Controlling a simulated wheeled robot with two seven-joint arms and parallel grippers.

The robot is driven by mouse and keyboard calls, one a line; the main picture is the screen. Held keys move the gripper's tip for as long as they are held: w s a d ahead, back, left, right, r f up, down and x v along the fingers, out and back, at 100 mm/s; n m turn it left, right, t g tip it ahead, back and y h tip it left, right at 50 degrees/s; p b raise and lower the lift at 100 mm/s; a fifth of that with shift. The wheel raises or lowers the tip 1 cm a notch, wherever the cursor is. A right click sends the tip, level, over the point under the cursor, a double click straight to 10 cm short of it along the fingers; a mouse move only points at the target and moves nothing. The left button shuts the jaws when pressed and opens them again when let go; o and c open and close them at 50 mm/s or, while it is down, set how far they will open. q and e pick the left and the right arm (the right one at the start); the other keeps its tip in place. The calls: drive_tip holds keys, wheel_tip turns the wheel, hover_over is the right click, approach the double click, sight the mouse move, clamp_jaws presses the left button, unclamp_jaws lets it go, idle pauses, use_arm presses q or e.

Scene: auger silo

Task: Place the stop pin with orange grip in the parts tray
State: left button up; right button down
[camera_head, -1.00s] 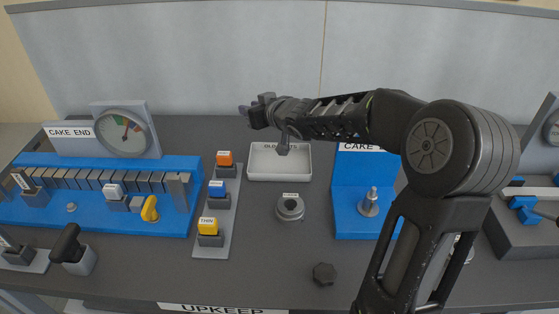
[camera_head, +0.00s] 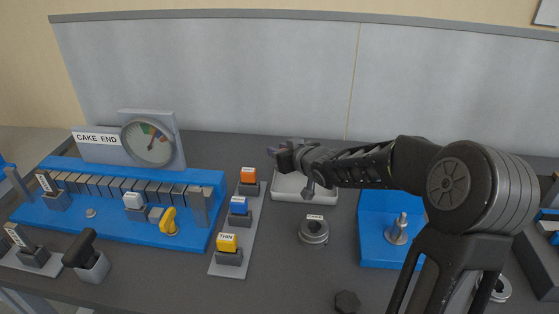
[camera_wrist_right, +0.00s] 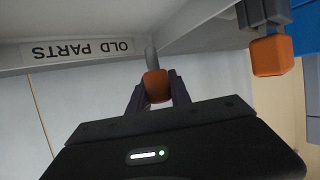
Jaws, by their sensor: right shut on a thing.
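The stop pin's orange grip (camera_wrist_right: 156,86) is between the fingers of my right gripper (camera_wrist_right: 158,97) in the right wrist view, with its grey shank (camera_wrist_right: 152,59) pointing away from the gripper. My right gripper is shut on it. In the head view my right gripper (camera_head: 277,157) is above the back left part of the white parts tray (camera_head: 305,198), and the arm covers much of the tray. A wall of the tray, labelled OLD PARTS (camera_wrist_right: 83,50), shows in the wrist view. The pin is hidden or too small to tell in the head view. My left gripper is not in view.
Left of the tray is a strip with orange (camera_head: 248,175), blue (camera_head: 238,205) and yellow (camera_head: 227,243) blocks. A grey round part (camera_head: 313,231) sits in front of the tray. A blue fixture (camera_head: 376,205) stands to the right. A dark knob (camera_head: 347,302) lies near the front.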

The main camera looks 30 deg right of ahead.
drive_tip(key=shift+f, duration=1.2)
drive_tip(key=shift+f, duration=0.15)
drive_tip(key=c, duration=1.6)
unclamp_jaws()
drive_tip(key=shift+f, duration=0.1)
drive_tip(key=shift+c, duration=0.2)
drive_tip(key=o, duration=0.5)
drive_tip(key=shift+c, duration=0.2)
